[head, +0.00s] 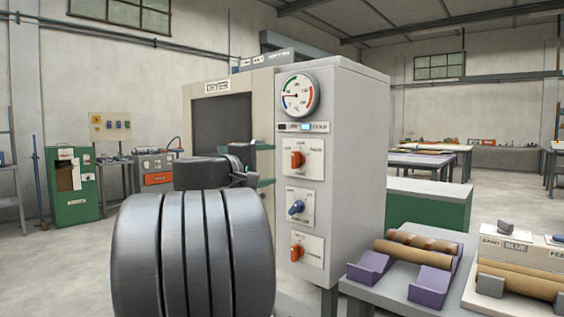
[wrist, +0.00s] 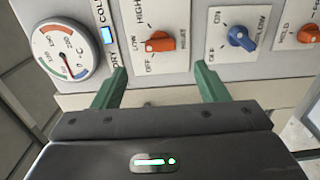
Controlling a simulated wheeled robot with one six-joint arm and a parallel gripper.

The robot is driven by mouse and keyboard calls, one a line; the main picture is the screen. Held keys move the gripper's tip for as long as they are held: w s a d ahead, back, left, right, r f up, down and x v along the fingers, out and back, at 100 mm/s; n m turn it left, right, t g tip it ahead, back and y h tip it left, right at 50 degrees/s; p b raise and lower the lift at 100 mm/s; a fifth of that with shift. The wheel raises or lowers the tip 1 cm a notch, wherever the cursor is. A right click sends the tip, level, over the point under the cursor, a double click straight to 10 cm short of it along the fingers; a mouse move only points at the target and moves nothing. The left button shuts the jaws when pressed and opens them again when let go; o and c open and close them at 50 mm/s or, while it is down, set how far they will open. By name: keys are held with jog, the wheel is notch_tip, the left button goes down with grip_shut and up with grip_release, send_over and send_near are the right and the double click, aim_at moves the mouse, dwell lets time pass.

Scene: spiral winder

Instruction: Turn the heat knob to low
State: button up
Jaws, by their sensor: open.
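The orange heat knob (head: 297,160) is the uppermost knob on the grey control column, below the gauge. In the wrist view the knob (wrist: 160,42) has labels OFF, LOW and HIGH around it. Which label it points to is not clear. My gripper (head: 264,165) has green fingers and is open and empty. It is left of the column's front face in the head view. In the wrist view my gripper (wrist: 160,80) has one finger on each side of the knob's line, apart from the knob.
A blue knob (head: 296,207) and another orange knob (head: 297,252) sit below. A round gauge (head: 299,95) and a lit COLD lamp (head: 315,127) are above. The dryer (head: 190,130) stands behind. A table (head: 385,291) with purple cradles is at right.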

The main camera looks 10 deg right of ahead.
aim_at(294, 161)
jog(key=v, duration=0.4)
jog(key=shift+s, duration=0.1)
jog(key=b+x, duration=0.1)
jog(key=x, duration=1.3)
jog(key=shift+a, duration=0.1)
